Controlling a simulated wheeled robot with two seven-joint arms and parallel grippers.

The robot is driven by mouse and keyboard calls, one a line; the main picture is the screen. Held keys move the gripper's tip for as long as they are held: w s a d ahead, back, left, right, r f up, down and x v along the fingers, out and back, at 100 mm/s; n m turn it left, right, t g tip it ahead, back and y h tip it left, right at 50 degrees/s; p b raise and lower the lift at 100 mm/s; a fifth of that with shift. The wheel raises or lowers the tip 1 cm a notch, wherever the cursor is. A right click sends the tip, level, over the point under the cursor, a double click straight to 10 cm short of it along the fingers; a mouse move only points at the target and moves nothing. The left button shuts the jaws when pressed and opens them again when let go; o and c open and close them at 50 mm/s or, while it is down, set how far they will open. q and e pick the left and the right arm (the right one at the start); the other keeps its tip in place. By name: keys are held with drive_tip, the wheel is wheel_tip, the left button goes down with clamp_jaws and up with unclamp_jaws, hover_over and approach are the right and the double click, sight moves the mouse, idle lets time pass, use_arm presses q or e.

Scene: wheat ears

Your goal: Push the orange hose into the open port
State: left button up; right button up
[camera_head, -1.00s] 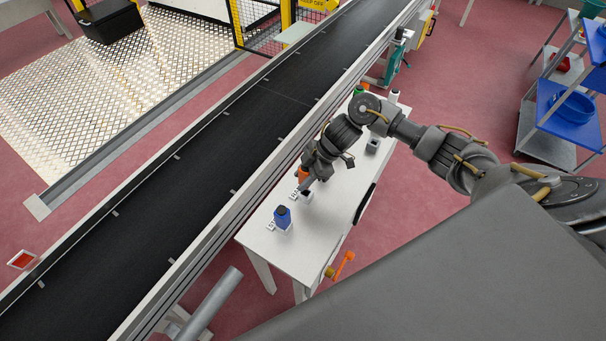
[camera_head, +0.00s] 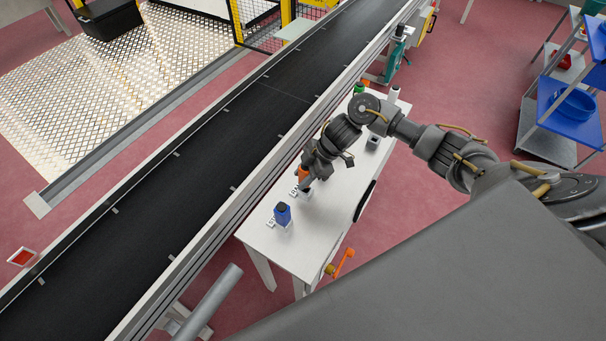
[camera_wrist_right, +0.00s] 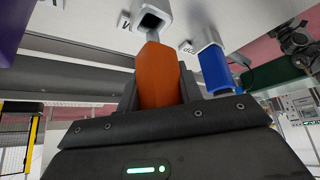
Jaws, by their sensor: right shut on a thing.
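My right gripper (camera_wrist_right: 160,92) is shut on the orange hose (camera_wrist_right: 160,72), which stands up between its fingers in the right wrist view. The hose's tapered tip points at the open port (camera_wrist_right: 151,20), a grey square socket with a dark hollow. The tip is close to the port's near edge; I cannot tell whether they touch. In the head view, my right gripper (camera_head: 306,178) is low over the white table, with a bit of the orange hose (camera_head: 303,173) showing beside it. My left gripper is not in view.
A blue hose (camera_wrist_right: 216,70) sits in a neighbouring port (camera_wrist_right: 205,42); it also shows on the table in the head view (camera_head: 282,213). A purple thing (camera_wrist_right: 10,30) is at the wrist view's left. The conveyor (camera_head: 200,170) runs along the table (camera_head: 310,240).

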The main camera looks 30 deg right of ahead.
idle(0.8)
drive_tip(key=shift+f, duration=0.15)
drive_tip(key=shift+f+b, duration=1.1)
drive_tip(key=shift+f, duration=0.8)
drive_tip(key=shift+f, duration=0.1)
drive_tip(key=o, duration=1.1)
drive_tip(key=b+v, duration=0.1)
drive_tip(key=v, duration=1)
drive_tip(key=shift+b, duration=0.3)
